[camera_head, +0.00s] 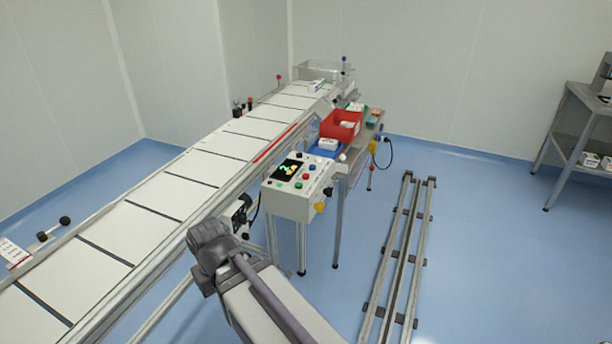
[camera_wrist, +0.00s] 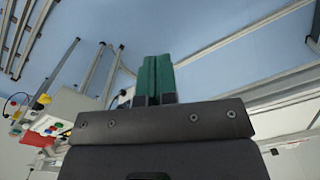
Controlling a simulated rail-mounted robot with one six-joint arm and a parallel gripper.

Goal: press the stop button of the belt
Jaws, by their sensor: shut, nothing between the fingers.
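The belt (camera_head: 190,165) runs diagonally from the lower left to the back. Its white control box (camera_head: 290,203) stands on legs at the belt's right side, with a lit dark screen (camera_head: 287,169) and several coloured buttons. A red button (camera_head: 312,167) is among them; I cannot read which one is the stop. In the wrist view, coloured buttons and knobs, including a red one (camera_wrist: 29,113), show small at the left edge. My gripper (camera_wrist: 158,60) has green fingers held together with nothing between them, well apart from the buttons. In the head view, the gripper itself cannot be made out.
A red bin (camera_head: 341,124) and small boxes stand on a side table behind the control box. A floor rail (camera_head: 397,260) runs right of it. A grey shelf (camera_head: 580,130) stands at the far right. The blue floor between is clear.

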